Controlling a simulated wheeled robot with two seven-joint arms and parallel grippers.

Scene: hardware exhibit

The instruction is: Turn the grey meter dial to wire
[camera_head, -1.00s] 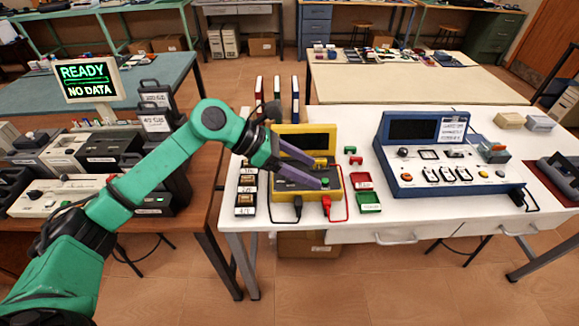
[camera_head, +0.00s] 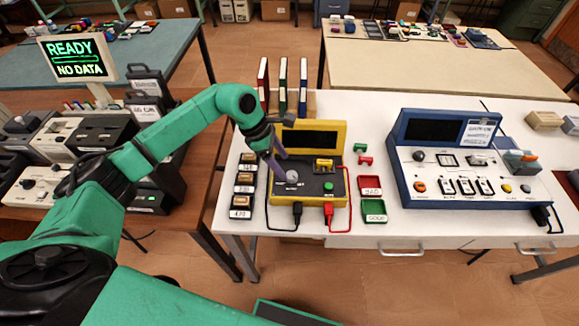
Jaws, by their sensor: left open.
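The yellow meter (camera_head: 336,197) stands on the white table, with a dark screen at its back and a black front panel. Its round grey dial (camera_head: 292,176) sits at the left of the panel. My left gripper (camera_head: 282,169) is open and points down at the dial from above and behind. One finger is at the dial's left edge; whether the fingers touch it I cannot tell. The dial's pointer and markings are too small to read. My right gripper is not in view.
Black and red leads (camera_head: 328,212) hang from the meter's front. Small labelled boxes (camera_head: 242,201) stand to its left, red and green trays (camera_head: 374,210) to its right. A blue console (camera_head: 463,192) stands further right. Upright binders (camera_head: 283,87) stand behind the meter.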

